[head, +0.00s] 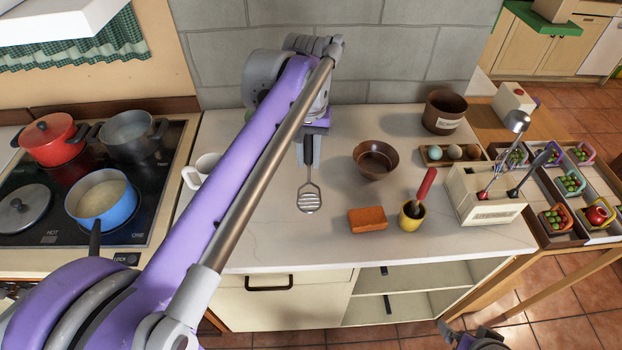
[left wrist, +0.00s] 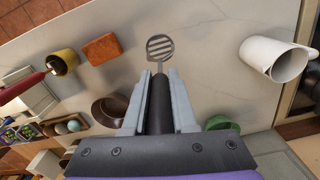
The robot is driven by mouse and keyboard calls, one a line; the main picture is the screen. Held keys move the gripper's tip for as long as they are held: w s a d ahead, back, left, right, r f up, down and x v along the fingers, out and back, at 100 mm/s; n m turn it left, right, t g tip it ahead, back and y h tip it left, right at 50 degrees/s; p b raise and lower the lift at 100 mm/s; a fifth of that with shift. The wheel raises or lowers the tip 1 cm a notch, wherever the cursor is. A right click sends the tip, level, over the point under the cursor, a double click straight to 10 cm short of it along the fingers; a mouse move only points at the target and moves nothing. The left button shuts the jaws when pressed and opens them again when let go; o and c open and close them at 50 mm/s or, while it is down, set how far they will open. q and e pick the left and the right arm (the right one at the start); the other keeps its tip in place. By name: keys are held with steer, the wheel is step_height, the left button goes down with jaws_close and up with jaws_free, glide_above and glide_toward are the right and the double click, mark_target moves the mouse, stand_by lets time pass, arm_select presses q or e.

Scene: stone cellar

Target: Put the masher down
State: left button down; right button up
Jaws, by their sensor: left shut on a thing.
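My left gripper (head: 309,160) is shut on the dark handle of the masher (head: 309,199), above the pale stone counter (head: 270,235). The masher's slotted metal head points away from the fingers. In the left wrist view the masher (left wrist: 160,47) shows its slotted head, with the handle between the two grey fingers (left wrist: 158,85). I cannot tell whether the head touches the counter. Part of my right gripper (head: 472,337) shows at the bottom edge; its fingers are not clear.
A brown bowl (head: 376,159), orange block (head: 367,219), yellow cup (head: 411,214) and utensil box (head: 486,198) stand to the right. A white mug (head: 200,170) is left. A green bowl (left wrist: 222,124) shows in the wrist view. Counter front near the masher is clear.

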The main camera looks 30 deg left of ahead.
mark_target(309, 184)
arm_select(q)
steer(key=shift+w+f, duration=0.1)
steer(key=shift+f, duration=2.5)
arm_select(e)
steer(key=shift+f, duration=0.15)
arm_select(q)
steer(key=shift+f, duration=0.1)
steer(key=shift+w+f, duration=0.1)
steer(key=shift+f, duration=0.05)
steer(key=c, duration=0.7)
jaws_free()
arm_select(e)
steer(key=shift+f, duration=0.1)
